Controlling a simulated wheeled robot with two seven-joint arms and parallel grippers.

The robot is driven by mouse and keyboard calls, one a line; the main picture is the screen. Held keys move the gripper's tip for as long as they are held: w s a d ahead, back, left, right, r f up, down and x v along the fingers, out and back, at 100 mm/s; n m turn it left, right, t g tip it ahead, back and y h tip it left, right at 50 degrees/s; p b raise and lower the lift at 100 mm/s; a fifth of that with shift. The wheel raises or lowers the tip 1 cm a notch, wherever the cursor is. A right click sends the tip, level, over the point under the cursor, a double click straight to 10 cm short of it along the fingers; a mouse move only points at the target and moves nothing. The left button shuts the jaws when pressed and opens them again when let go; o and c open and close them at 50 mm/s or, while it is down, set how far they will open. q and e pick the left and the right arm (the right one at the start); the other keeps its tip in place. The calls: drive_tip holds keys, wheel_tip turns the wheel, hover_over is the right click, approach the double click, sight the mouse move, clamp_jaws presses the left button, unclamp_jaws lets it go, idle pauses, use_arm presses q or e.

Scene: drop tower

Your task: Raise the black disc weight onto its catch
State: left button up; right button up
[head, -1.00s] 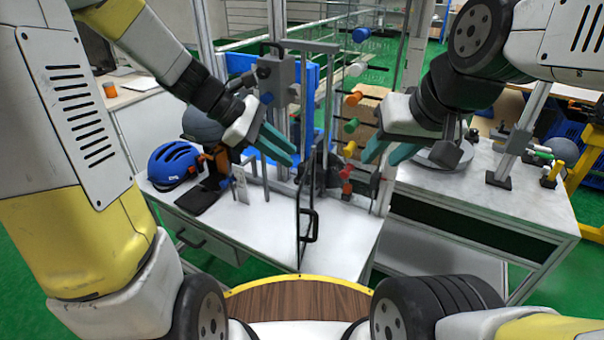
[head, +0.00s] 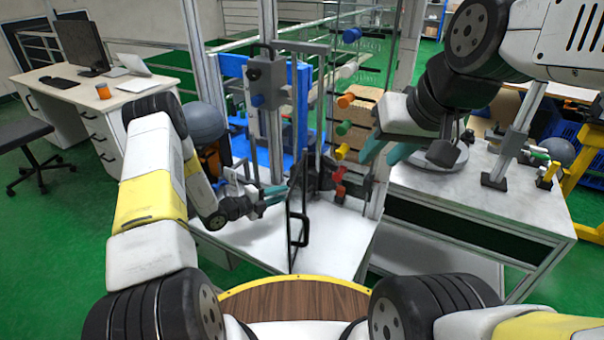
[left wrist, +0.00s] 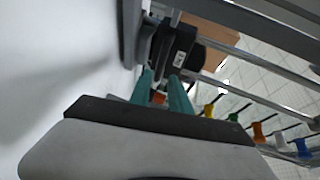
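The black weight (head: 320,178) appears as a dark shape low between the rails of the drop tower, partly hidden. In the left wrist view a dark body with a small white label (left wrist: 177,48), apparently this weight, sits on the rails just beyond my fingertips. My right gripper (head: 376,160) is open and empty at the tower's right side. The catch cannot be made out clearly.
Blue (head: 352,35), orange (head: 345,101), green (head: 343,128), yellow (head: 341,152) and red (head: 338,172) pegs line the tower's right side. A black upright frame (head: 300,228) with a handle stands in front.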

use_arm(q)
drive_tip(key=x, duration=0.7)
drive_tip(key=shift+w+d+f, duration=0.15)
drive_tip(key=shift+w+d, duration=0.05)
drive_tip(key=shift+d, duration=0.1)
drive_tip(key=shift+c, duration=0.4)
clamp_jaws()
idle(0.7)
